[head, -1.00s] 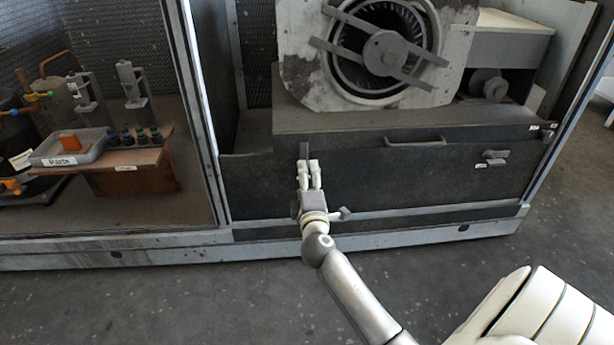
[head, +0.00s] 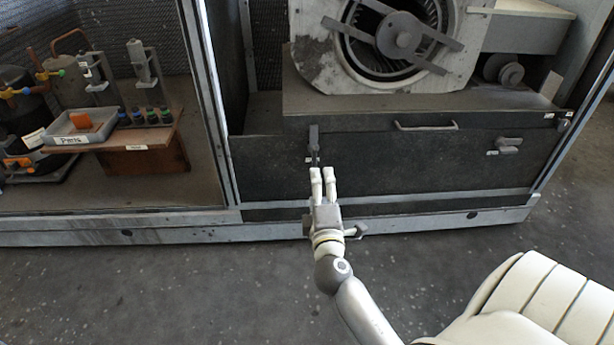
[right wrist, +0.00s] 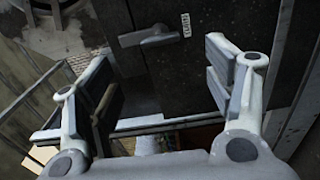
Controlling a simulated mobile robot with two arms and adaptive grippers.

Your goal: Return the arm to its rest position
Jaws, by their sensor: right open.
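My right arm comes in from the lower right of the head view. Its gripper (head: 323,172) is just in front of and below the left latch (head: 314,138) on the dark lower panel (head: 400,165), apart from it. In the right wrist view the gripper (right wrist: 165,85) has its two fingers spread with nothing between them. A latch handle (right wrist: 150,37) beside a small white label shows beyond the fingers. The left latch's handle stands upright in the head view. My left gripper is not in view.
The blower housing (head: 310,60) with its wheel sits above the panel. The panel has a bar handle (head: 427,125) and a right latch (head: 507,143) lying sideways. The floor (head: 200,285) in front is clear.

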